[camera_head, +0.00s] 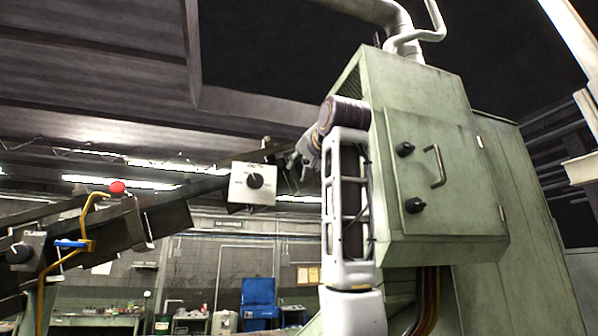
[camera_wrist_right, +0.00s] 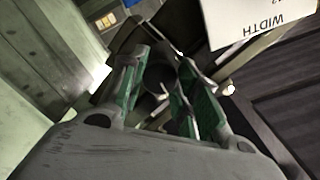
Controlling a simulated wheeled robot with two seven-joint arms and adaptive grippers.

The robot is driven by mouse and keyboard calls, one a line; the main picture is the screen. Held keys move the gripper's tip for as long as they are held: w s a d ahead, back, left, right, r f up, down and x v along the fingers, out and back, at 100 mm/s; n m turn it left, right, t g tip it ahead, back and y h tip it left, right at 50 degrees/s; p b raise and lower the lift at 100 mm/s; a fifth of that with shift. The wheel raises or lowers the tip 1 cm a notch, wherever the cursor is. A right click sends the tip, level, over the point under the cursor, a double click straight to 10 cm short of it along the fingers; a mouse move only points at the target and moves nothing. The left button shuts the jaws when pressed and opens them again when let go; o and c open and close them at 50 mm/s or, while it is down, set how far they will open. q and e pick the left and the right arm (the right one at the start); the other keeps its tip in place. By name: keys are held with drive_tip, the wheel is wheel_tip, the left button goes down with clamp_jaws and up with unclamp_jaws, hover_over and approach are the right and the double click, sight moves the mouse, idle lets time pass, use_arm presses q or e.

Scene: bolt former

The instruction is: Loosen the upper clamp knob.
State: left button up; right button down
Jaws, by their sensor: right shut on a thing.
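In the head view my gripper and wrist cover that spot. My left gripper is not in view.
A white plate with a black dial (camera_head: 255,181) hangs just left of my gripper; its "WIDTH" lettering (camera_wrist_right: 262,24) shows close by. A green cabinet (camera_head: 440,170) stands right of my arm. A red-ball lever (camera_head: 117,187) and another black knob (camera_head: 18,253) are at the left.

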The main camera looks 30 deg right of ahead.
drive_tip(key=shift+m, duration=1.5)
drive_tip(key=c, duration=0.9)
unclamp_jaws()
drive_tip(key=b+v, duration=0.2)
drive_tip(key=v, duration=0.6)
drive_tip(key=shift+a+b, duration=0.1)
drive_tip(key=shift+b, duration=0.2)
